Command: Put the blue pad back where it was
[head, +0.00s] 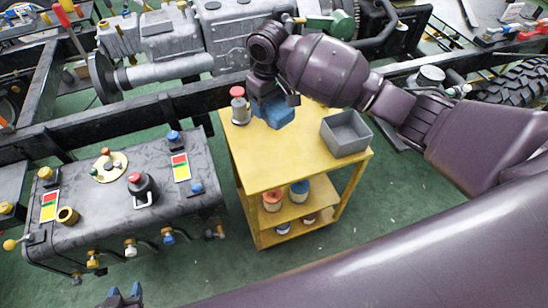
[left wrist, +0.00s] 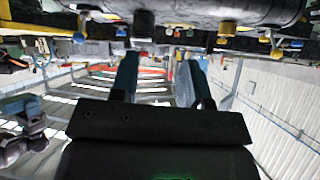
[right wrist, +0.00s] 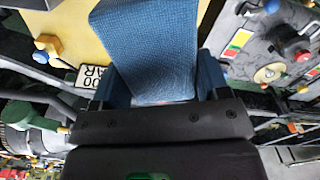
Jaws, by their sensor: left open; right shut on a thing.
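The blue pad (head: 281,113) is in my right gripper (head: 270,98), over the back edge of the yellow cart's top (head: 285,160). In the right wrist view the pad (right wrist: 150,45) is a textured blue slab between the two fingers, which are shut on it. I cannot tell whether it touches the cart top. My left gripper (head: 122,296) shows only its fingertips at the bottom of the head view. In the left wrist view its fingers (left wrist: 160,80) are apart with nothing between them.
A grey open bin (head: 332,150) stands on the cart's right side, and a red-capped container (head: 239,108) at its back left corner. The cart's front top is bare. A dark tank with knobs (head: 100,205) stands left. A black chassis rail (head: 120,120) runs behind.

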